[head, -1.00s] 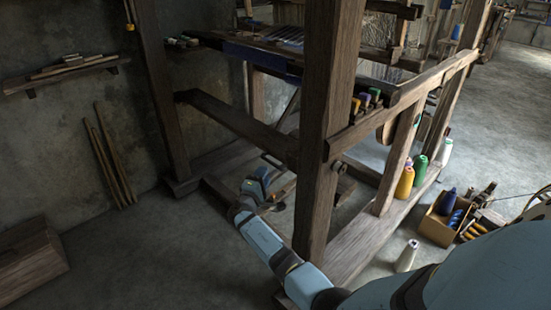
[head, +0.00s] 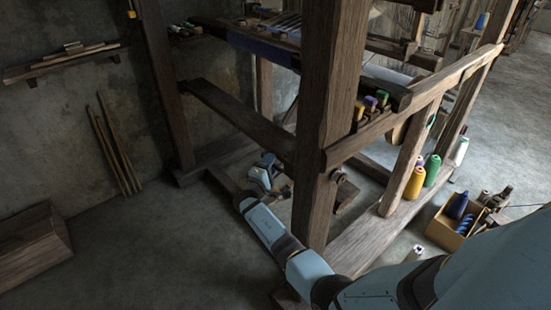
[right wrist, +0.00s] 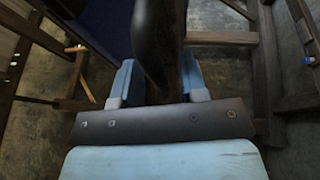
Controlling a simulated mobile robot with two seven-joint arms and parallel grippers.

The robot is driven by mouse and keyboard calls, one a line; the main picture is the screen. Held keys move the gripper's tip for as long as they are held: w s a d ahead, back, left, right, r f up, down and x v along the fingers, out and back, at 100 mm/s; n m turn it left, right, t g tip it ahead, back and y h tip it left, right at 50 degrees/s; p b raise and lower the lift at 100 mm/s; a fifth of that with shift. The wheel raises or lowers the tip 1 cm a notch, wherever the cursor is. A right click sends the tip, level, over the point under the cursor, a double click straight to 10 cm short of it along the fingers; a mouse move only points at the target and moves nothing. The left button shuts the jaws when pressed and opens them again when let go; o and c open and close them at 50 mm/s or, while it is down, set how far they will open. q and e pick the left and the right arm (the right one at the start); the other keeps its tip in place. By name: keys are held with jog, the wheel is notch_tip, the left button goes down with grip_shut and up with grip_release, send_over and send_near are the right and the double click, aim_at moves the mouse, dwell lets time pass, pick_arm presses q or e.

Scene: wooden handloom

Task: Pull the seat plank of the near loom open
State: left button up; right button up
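The near loom is a dark wooden frame with a thick front post (head: 325,120). A wide plank (head: 240,122) runs from this post to the rear left post; I cannot tell for sure whether it is the seat plank. My right arm reaches in from the lower right, and my right gripper (head: 268,165) is low inside the frame, left of the front post and below that plank. In the right wrist view, its blue fingers (right wrist: 160,82) stand apart on either side of a dark rounded bar (right wrist: 155,35). Contact is unclear. My left gripper is out of view.
Spools, including a yellow one (head: 414,184) and a green one (head: 432,170), stand on the loom's base beam. A box (head: 441,222) with blue spools sits on the floor at right. Sticks (head: 118,150) lean on the wall.

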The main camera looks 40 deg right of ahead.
jog(key=shift+w+d, duration=0.15)
jog(key=shift+d, duration=0.05)
dwell(0.3)
grip_shut()
